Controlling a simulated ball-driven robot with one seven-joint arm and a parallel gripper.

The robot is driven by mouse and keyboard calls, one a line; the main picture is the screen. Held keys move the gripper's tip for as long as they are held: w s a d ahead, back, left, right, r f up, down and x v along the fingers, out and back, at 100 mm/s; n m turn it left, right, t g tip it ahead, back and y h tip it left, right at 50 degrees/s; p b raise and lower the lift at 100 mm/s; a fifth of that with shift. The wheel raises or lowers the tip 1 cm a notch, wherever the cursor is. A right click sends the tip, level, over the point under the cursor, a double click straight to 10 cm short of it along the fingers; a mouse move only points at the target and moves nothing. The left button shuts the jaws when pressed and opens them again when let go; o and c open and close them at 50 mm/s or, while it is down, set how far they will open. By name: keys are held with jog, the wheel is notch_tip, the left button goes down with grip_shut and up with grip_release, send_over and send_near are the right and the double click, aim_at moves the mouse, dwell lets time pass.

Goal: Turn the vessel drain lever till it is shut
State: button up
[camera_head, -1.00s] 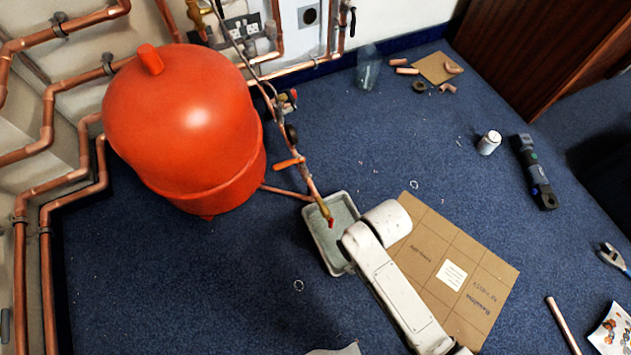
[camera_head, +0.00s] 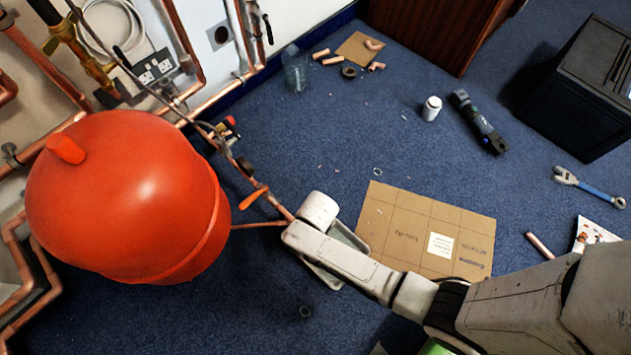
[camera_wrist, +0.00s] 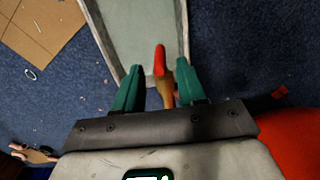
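The drain lever (camera_wrist: 159,60) has a red end and sits on a brass valve body (camera_wrist: 166,90), in the middle of the wrist view. My gripper (camera_wrist: 159,68) is open, with one green finger on each side of the lever and valve. Gaps show between the fingers and the lever, so it is not gripped. The grey tray (camera_wrist: 183,25) lies beyond and below the lever. In the head view my arm hides the lever and fingers. The red vessel (camera_head: 130,200) stands at left, with a copper pipe (camera_head: 258,225) running from it towards the tray (camera_head: 322,275).
An orange lever handle (camera_head: 253,199) sits on the pipe near the vessel. A cardboard sheet (camera_head: 400,222) lies right of the tray. A white can (camera_head: 432,108), a dark tool (camera_head: 478,122), a wrench (camera_head: 588,187) and a black box (camera_head: 580,90) are farther off. Open carpet lies between.

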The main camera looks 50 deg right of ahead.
jog(key=shift+f+b, duration=0.7)
jog(key=shift+f, duration=1.15)
jog(key=shift+c, duration=0.3)
grip_shut()
